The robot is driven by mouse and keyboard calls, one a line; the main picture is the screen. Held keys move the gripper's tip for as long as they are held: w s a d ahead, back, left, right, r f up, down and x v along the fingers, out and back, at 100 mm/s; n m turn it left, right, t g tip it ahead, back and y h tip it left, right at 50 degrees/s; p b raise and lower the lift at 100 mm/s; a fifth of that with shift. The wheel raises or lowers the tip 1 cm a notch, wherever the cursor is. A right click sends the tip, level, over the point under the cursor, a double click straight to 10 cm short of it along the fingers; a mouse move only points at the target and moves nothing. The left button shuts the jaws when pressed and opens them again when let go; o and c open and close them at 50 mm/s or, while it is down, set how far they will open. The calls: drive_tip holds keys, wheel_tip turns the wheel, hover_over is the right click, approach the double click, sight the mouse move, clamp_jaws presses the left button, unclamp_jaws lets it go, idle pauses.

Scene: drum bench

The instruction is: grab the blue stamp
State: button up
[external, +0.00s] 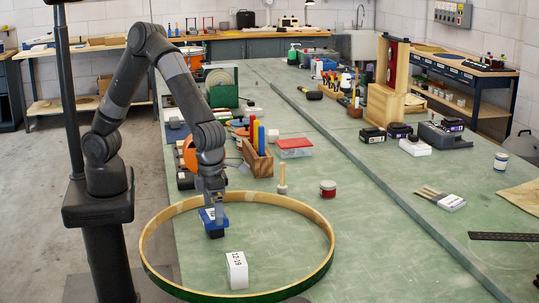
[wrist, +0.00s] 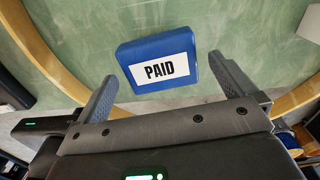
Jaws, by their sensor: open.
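The blue stamp (external: 208,219) has a blue body, a white label and a dark base. It stands on the green bench inside a large wooden drum hoop (external: 328,228). In the wrist view the stamp (wrist: 160,44) shows its label reading PAID. My gripper (external: 215,207) points down right at the stamp and partly covers it in the external view. In the wrist view my gripper (wrist: 162,69) is open, with one finger on each side of the stamp and gaps visible. I cannot tell how far down the fingers reach beside it.
A white box marked 12-19 (external: 237,271) stands inside the hoop, in front of the stamp. A wooden holder with colored sticks (external: 257,160), a mallet (external: 282,180), a red jar (external: 327,189) and a red-lidded box (external: 295,148) stand behind the hoop.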

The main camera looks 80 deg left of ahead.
sight(213, 214)
wheel_tip(213, 214, down, 5)
drive_tip(key=shift+f, duration=0.1)
idle(0.3)
drive_tip(key=c, duration=1.1)
